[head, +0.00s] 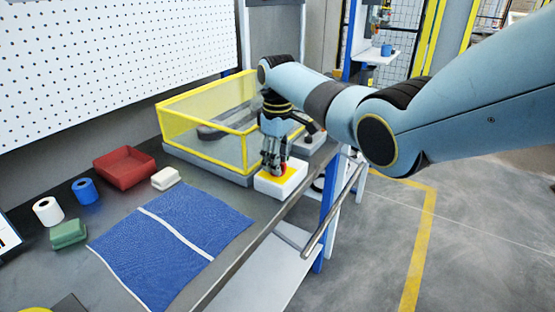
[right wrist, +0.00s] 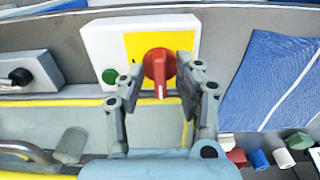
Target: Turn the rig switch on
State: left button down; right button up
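The rig switch is a white box (head: 268,187) with a yellow plate, near the front edge of the bench; it also shows in the right wrist view (right wrist: 101,44). On its plate is a red rotary knob (right wrist: 159,62), whose narrow end with a white mark points down in that view. A green round button (right wrist: 110,76) sits beside the plate. My right gripper (head: 273,168) is over the box, pointing down. In the right wrist view its fingers (right wrist: 160,88) are spread on either side of the knob, with gaps visible. My left gripper is not in view.
A yellow-framed clear guard (head: 248,153) stands behind the switch. A grey box with a black knob (head: 310,140) is right of it. A blue cloth (head: 180,240), red tray (head: 125,180), white block (head: 165,178), blue roll (head: 84,191), white roll (head: 47,211) and green block (head: 68,233) lie left.

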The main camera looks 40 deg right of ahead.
grip_shut()
